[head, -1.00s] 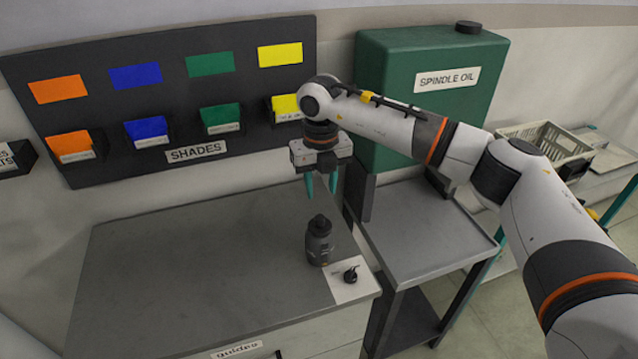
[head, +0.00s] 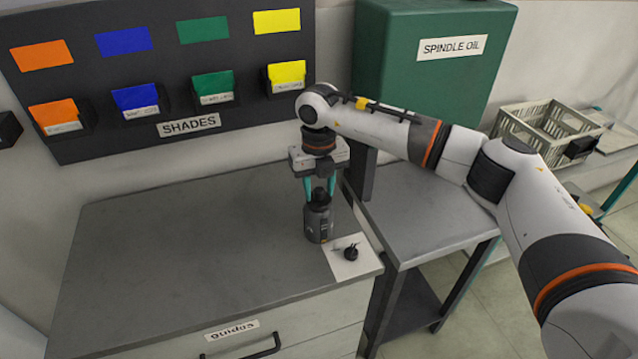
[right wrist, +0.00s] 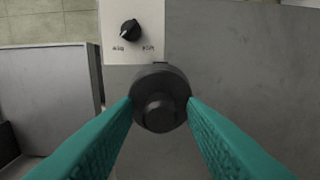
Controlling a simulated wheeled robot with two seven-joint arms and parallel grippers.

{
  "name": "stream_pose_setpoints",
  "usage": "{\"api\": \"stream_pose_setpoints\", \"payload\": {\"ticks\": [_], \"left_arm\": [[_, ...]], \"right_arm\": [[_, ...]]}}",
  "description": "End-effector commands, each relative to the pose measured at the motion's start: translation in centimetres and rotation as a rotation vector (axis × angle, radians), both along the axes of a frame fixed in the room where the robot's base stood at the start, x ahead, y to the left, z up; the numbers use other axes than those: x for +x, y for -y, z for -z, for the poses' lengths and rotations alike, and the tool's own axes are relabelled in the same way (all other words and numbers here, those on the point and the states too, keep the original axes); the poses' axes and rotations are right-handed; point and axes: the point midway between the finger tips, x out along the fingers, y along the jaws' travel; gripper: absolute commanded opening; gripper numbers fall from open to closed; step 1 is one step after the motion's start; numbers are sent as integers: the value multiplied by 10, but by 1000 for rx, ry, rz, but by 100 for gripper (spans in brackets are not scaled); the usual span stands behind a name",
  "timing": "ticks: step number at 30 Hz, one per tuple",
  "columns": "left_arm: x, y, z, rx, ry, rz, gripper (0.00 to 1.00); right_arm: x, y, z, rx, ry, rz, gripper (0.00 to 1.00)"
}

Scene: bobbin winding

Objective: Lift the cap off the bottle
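The dark bottle (head: 318,224) stands upright on the grey worktop, near its right edge. Its black cap (head: 319,196) is on top, narrower than the body; the right wrist view shows the cap (right wrist: 160,112) from above. My right gripper (head: 320,194) points down over the bottle. Its teal fingers stand apart on either side of the cap. In the right wrist view a gap shows between the fingers (right wrist: 160,106) and the cap, and the fingertips are close to the wider bottle body. My left gripper is not in view.
A white plate with a black knob (head: 351,253) lies just in front of the bottle. A lower grey side table (head: 430,215) stands right, with the green spindle oil tank (head: 430,80) behind. The worktop (head: 190,250) left of the bottle is clear.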

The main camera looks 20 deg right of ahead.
Motion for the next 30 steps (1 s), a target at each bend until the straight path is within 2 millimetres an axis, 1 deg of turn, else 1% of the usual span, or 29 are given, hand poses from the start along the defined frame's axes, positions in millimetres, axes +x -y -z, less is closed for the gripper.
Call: {"api": "stream_pose_setpoints", "payload": {"ticks": [4, 5, 6, 11, 12, 17, 20, 30], "left_arm": [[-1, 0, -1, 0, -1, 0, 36], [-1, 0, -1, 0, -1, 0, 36], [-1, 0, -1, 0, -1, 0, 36], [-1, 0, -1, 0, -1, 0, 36], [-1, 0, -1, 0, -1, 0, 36], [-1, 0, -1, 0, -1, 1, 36], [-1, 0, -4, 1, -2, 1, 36], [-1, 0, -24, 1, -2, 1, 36]], "right_arm": [[0, 0, -1, 0, 0, 0, 38], [0, 0, -1, 0, 0, 0, 37], [0, 0, -1, 0, 0, 0, 30], [0, 0, -1, 1, 0, 0, 4], [0, 0, -1, 1, 0, 0, 2], [0, 0, -1, 1, 0, 0, 2], [0, 0, -6, 1, 1, 0, 2], [0, 0, -44, 1, 1, 0, 2]]}}
